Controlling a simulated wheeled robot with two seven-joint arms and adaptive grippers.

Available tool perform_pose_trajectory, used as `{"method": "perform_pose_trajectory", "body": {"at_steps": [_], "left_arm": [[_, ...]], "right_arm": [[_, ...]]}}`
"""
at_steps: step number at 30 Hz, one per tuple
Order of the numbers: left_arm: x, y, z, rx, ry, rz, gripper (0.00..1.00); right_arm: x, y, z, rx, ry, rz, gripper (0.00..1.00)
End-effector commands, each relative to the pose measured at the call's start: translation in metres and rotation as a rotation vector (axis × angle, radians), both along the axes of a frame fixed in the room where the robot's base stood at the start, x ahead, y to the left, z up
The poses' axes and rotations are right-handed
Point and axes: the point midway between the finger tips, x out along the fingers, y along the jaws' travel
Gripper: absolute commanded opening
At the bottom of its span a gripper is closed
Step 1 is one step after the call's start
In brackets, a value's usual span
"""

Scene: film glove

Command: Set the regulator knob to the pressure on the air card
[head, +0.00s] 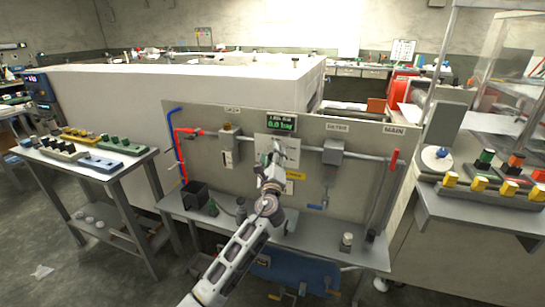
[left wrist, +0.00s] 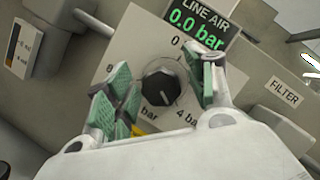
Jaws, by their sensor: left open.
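The black regulator knob (left wrist: 161,87) sits on a pale dial plate (left wrist: 128,50) in the left wrist view, with a white pointer line on its face and bar marks around it. My left gripper (left wrist: 160,92) is open, its green-padded fingers on either side of the knob, apart from it as far as I can tell. In the head view my left gripper (head: 272,160) is in front of the dial plate (head: 290,150) and hides the knob. The line air display (head: 281,123) reads 0.0 bar. I cannot make out which card is the air card. My right gripper is not in view.
The grey panel (head: 225,185) carries pipes, a filter box (head: 333,152), a red main lever (head: 393,162) and a red valve handle (head: 190,131). A black bin (head: 195,194) stands on the panel's shelf. Side tables (head: 90,172) flank the panel.

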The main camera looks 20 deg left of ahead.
Motion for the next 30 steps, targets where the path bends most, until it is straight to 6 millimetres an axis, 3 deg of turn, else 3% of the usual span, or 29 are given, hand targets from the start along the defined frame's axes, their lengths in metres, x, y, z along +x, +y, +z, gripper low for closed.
{"method": "perform_pose_trajectory", "body": {"at_steps": [14, 30], "left_arm": [[-0.008, -0.002, -0.002, 0.001, 0.000, 0.000, 0.54], [-0.056, -0.015, -0.016, 0.000, 0.001, -0.001, 0.54]], "right_arm": [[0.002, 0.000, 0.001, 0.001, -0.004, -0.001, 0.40], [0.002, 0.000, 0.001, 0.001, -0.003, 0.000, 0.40]]}}
